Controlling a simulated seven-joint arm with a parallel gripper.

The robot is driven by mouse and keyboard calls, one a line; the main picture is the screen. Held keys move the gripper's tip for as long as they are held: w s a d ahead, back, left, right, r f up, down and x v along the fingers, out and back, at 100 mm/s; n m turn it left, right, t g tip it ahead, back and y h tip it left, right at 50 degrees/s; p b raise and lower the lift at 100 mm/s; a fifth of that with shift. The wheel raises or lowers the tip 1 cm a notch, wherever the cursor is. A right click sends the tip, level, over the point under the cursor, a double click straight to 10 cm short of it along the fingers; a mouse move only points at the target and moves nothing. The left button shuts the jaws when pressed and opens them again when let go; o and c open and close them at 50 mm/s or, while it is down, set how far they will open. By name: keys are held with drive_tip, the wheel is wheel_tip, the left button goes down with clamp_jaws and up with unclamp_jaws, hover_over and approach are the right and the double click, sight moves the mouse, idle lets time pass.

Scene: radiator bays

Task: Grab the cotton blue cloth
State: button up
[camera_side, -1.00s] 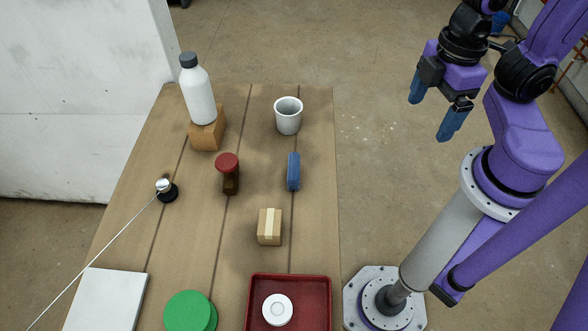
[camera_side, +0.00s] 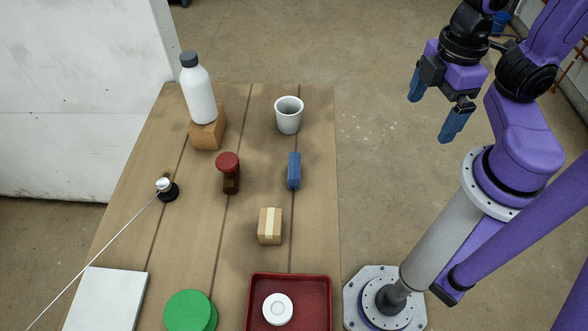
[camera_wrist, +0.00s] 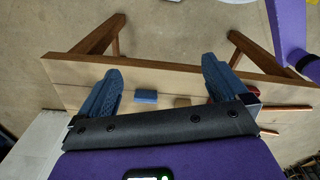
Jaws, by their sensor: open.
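The blue cloth (camera_side: 293,171) is a small, narrow blue block-like shape lying on the wooden table, right of the middle. In the wrist view the blue cloth (camera_wrist: 146,97) shows small, between my two fingers but well beyond them. My gripper (camera_side: 434,112) is open and empty, high up and to the right of the table's edge in the side view. Its blue fingers also frame the wrist view (camera_wrist: 160,78). Nothing covers the cloth in the side view.
A brown jar with a red lid (camera_side: 229,172) stands left of the cloth. A grey cup (camera_side: 288,118) is behind it, and a small cardboard box (camera_side: 270,226) and red tray (camera_side: 325,300) are in front. A white bottle (camera_side: 199,95) stands on a block (camera_side: 207,134).

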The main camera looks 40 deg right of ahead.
drive_tip(key=shift+a+f, duration=0.1)
drive_tip(key=m+t+y, duration=0.3)
drive_tip(key=t+y, duration=0.3)
drive_tip(key=y, duration=0.1)
approach(294, 171)
drive_tip(key=a+f, duration=0.1)
drive_tip(key=w+a+f, duration=0.1)
drive_tip(key=a, duration=0.1)
drive_tip(key=shift+w+a+f, duration=0.15)
drive_tip(key=shift+a+f, duration=0.05)
drive_tip(key=shift+f, duration=0.2)
drive_tip(key=shift+w+d+f+t+y, duration=0.3)
drive_tip(key=shift+w+t+y, duration=0.2)
drive_tip(key=shift+t, duration=0.4)
drive_tip(key=shift+w+d+f+t+y, duration=0.15)
drive_tip(key=shift+d+f+t+y, duration=0.15)
drive_tip(key=shift+t, duration=0.2)
drive_tip(key=shift+d+f+y, duration=0.3)
drive_tip(key=shift+d+f, duration=0.4)
drive_tip(key=shift+f, duration=0.1)
drive_tip(key=shift+x, duration=3.7)
